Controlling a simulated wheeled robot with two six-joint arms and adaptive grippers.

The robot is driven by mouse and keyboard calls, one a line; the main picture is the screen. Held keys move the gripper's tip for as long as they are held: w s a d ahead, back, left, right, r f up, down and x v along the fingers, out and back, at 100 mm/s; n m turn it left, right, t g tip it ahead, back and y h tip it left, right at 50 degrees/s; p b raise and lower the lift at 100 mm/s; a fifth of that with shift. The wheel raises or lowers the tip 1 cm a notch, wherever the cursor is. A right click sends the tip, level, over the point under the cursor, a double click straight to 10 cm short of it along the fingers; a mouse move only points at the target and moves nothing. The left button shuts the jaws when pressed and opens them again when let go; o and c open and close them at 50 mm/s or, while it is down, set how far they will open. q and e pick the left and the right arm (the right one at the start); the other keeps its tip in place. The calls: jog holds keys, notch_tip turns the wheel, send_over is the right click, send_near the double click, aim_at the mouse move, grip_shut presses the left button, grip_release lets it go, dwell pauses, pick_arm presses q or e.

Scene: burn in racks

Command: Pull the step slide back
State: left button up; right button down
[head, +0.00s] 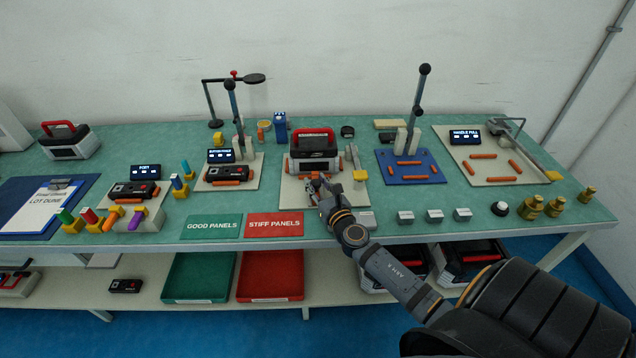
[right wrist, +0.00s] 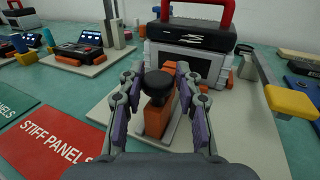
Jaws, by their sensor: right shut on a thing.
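The step slide (right wrist: 157,118) shows in the right wrist view as an orange block with a round black knob on top, in front of a fixture (right wrist: 192,48) with a red handle on a pale base plate. My right gripper (right wrist: 160,95) has its fingers on both sides of the slide, shut on it below the knob. In the head view my right gripper (head: 319,186) is over the front part of the same base plate and hides most of the slide. My left gripper is not in view.
A yellow-ended lever (head: 359,175) stands right of the fixture. The green GOOD PANELS mat (head: 211,226) and red STIFF PANELS mat (head: 274,225) lie to the left near the table's front edge. Several grey blocks (head: 434,215) sit to the right.

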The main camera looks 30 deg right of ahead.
jog(key=c, duration=1.3)
grip_release()
jog(key=shift+a, duration=0.15)
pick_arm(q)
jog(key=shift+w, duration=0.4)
pick_arm(e)
jog(key=shift+o, duration=1.4)
jog(key=shift+w+a, duration=0.15)
jog(key=shift+a, duration=0.05)
jog(key=shift+d, duration=0.1)
jog(key=shift+s, duration=0.2)
jog(key=s, duration=0.4)
jog(key=s+a, duration=0.1)
jog(key=s, duration=0.2)
jog(key=s+a, duration=0.1)
jog(key=s, duration=0.3)
jog(key=shift+s, duration=0.3)
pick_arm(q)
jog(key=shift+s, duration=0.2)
